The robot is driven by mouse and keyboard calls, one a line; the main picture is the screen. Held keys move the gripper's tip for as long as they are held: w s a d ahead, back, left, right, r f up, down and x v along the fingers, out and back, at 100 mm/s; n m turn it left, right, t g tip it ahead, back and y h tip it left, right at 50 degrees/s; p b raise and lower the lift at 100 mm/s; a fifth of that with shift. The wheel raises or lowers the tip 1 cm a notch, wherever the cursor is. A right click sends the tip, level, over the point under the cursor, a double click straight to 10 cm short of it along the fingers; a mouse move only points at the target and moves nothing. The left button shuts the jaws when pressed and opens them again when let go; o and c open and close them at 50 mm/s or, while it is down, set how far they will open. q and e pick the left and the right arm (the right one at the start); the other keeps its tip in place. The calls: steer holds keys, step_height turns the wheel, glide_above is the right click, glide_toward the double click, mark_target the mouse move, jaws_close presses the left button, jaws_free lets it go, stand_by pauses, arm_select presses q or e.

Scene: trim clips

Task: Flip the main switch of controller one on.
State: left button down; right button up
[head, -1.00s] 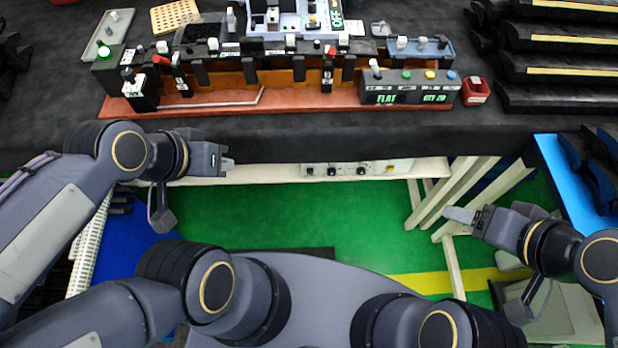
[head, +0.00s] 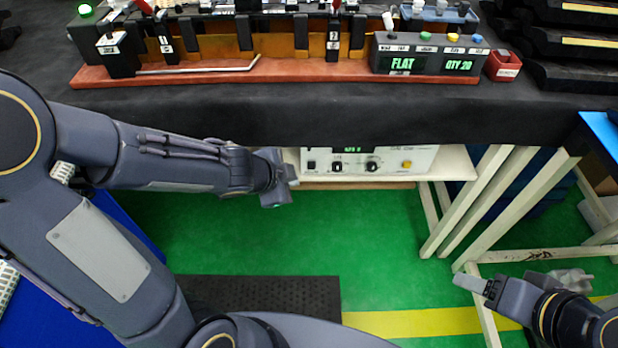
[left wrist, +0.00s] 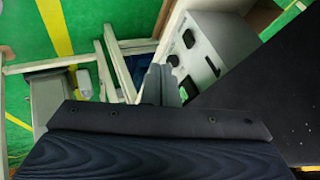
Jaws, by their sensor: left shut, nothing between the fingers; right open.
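A white controller (head: 430,157) sits on a shelf under the table's front edge. Its front carries two small black switches (head: 311,166), a black knob (head: 372,166) and a yellow button (head: 407,164). The table edge cuts off its green display, and I cannot read its name or the switch positions. My left gripper (head: 293,176) is shut and empty, just left of the panel in the head view. In the left wrist view its fingers (left wrist: 161,78) appear beside the controller's front (left wrist: 205,52), apparently apart from it. My right gripper (head: 468,283) is open and empty at lower right.
The dark-covered table (head: 330,112) overhangs the shelf. On it are a red-brown fixture base (head: 300,72), a control box (head: 428,58) reading FLAT and QTY 20, and a small red bin (head: 502,66). White table legs (head: 470,205) stand right of the controller. Green floor lies below.

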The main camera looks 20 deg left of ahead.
arm_select(q)
steer(key=b, duration=0.4)
glide_toward(308, 168)
steer(key=w+d+f, duration=0.1)
steer(key=d+f, duration=0.1)
steer(key=w+d+f, duration=0.1)
steer(key=f, duration=0.1)
steer(key=shift+w+d+f, duration=0.1)
steer(key=shift+w+d, duration=0.05)
steer(key=shift+w, duration=0.15)
steer(key=shift+w+f, duration=0.1)
steer(key=shift+w, duration=0.05)
